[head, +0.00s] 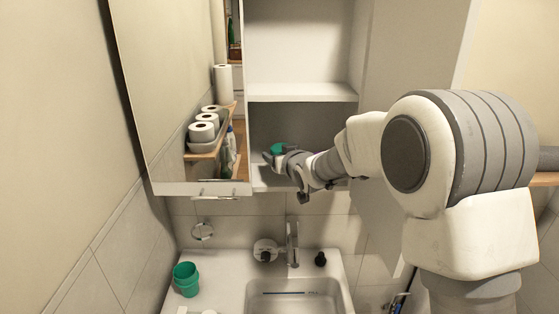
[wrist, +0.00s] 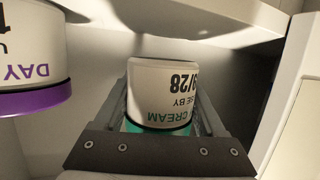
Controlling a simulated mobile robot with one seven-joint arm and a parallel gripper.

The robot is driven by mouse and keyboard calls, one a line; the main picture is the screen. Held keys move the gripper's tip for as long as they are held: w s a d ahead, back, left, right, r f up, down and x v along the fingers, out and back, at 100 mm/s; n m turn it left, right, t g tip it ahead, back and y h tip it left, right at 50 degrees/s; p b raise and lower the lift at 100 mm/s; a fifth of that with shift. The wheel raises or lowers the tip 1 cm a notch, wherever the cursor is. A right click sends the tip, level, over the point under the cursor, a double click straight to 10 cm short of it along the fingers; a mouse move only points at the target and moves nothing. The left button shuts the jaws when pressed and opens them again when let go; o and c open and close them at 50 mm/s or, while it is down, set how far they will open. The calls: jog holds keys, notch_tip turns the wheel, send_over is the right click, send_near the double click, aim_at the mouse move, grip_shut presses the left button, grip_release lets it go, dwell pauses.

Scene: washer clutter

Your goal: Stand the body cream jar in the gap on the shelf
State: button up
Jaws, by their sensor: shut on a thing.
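The body cream jar (wrist: 162,92) is white with a green lid and dark label print. It sits between the two fingers of my gripper (wrist: 160,88) in the wrist view, where its print appears upside down. In the head view its green lid (head: 278,148) faces up, and my gripper (head: 273,157) holds it in the lower compartment of the open cabinet, above the lower shelf (head: 262,184). I cannot tell whether its base touches the shelf. The gap itself is not clearly seen.
A white jar with a purple lid (wrist: 35,97) stands close beside the held jar in the wrist view. The upper shelf (head: 303,92) is bare. The mirrored door (head: 170,100) hangs open at left. Below are a faucet (head: 292,243), sink and green cup (head: 185,279).

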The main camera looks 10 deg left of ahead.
jog(key=shift+f, duration=0.95)
jog(key=shift+w+a+f+p, duration=0.1)
jog(key=shift+w+p, duration=0.05)
jog(key=shift+p, duration=0.25)
jog(key=shift+f, duration=0.2)
jog(key=shift+f, duration=0.15)
jog(key=o, duration=1.6)
jog(key=shift+c, duration=0.2)
